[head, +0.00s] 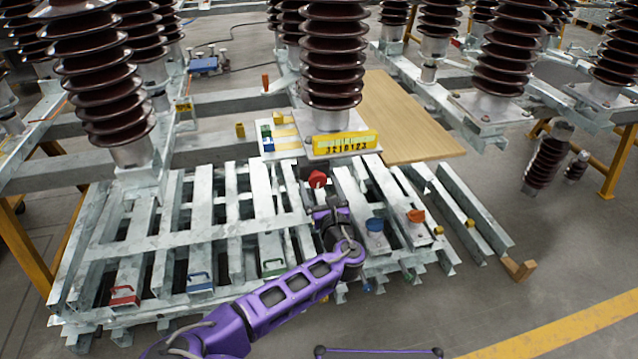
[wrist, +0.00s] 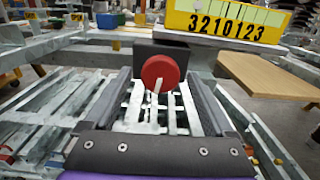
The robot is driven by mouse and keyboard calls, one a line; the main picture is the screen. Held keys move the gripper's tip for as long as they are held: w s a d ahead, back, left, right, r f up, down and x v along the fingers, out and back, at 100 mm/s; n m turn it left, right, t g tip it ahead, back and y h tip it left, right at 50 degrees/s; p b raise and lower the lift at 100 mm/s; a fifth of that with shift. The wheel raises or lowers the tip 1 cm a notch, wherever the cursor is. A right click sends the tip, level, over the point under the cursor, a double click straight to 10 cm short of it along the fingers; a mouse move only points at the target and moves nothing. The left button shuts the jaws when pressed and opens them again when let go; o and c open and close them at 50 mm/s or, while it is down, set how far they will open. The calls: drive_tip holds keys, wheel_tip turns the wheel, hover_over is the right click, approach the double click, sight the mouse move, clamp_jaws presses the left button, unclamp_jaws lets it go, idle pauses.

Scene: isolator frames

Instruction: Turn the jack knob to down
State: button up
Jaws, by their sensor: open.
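A round red knob (head: 317,178) sits on a dark block just below the yellow number plate, beyond my gripper (head: 328,211). In the wrist view the red knob (wrist: 160,70) is near the centre, with a short white mark at its lower edge. My gripper (wrist: 158,90) is open, with one grey finger on each side of the knob's line. The fingers look short of the knob or level with it; I cannot tell if they touch. A blue knob (head: 375,225) and an orange-red knob (head: 416,215) stand on the beams to the right.
The yellow plate (head: 343,145) reads 3210123 and also shows in the wrist view (wrist: 228,22). Ribbed brown insulators (head: 332,60) rise behind. Red, blue and green handles (head: 200,283) lie on the slatted metal frame. A wooden board (head: 405,120) is at the right.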

drive_tip(key=c, duration=1.4)
drive_tip(key=shift+o, duration=0.2)
